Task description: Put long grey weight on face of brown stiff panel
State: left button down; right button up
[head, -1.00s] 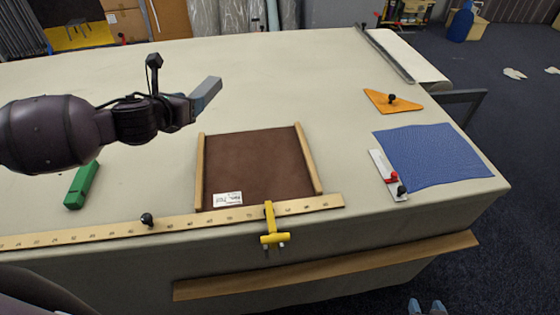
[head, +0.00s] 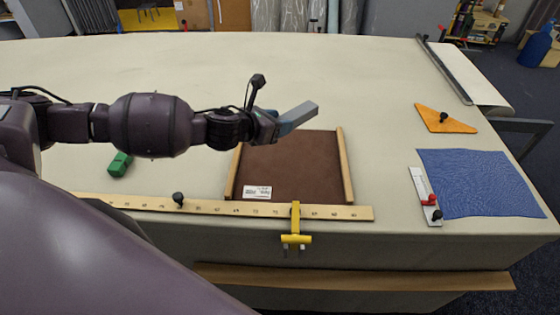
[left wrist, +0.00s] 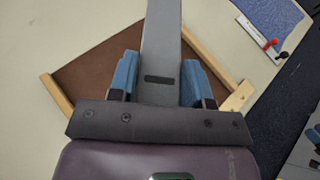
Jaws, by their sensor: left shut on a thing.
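My left gripper (head: 272,124) is shut on the long grey weight (head: 298,117). It holds the weight above the table, over the upper left part of the brown stiff panel (head: 290,165) as the head view shows it. In the left wrist view the grey weight (left wrist: 161,45) runs up between the two blue fingers, with the brown panel (left wrist: 90,75) below. The panel lies flat on the table between two wooden side strips, with a white label near its front edge. My right gripper is not in view.
A wooden ruler (head: 225,207) with a yellow clamp (head: 296,225) runs along the table's front edge. A green block (head: 120,165) lies left of the panel. A blue cloth (head: 480,183), a white strip and an orange triangle (head: 445,120) lie right. The table's far middle is clear.

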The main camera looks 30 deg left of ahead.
pick_arm(q)
jog(key=b, duration=0.1)
send_over(278, 169)
notch_tip(278, 169, down, 9)
jog(key=shift+r, duration=0.2)
jog(key=shift+w+f, duration=0.1)
jog(key=shift+f, duration=0.45)
notch_tip(278, 169, down, 4)
jog(key=shift+r+b, duration=0.15)
jog(key=shift+b, duration=0.25)
jog(key=shift+f, duration=0.2)
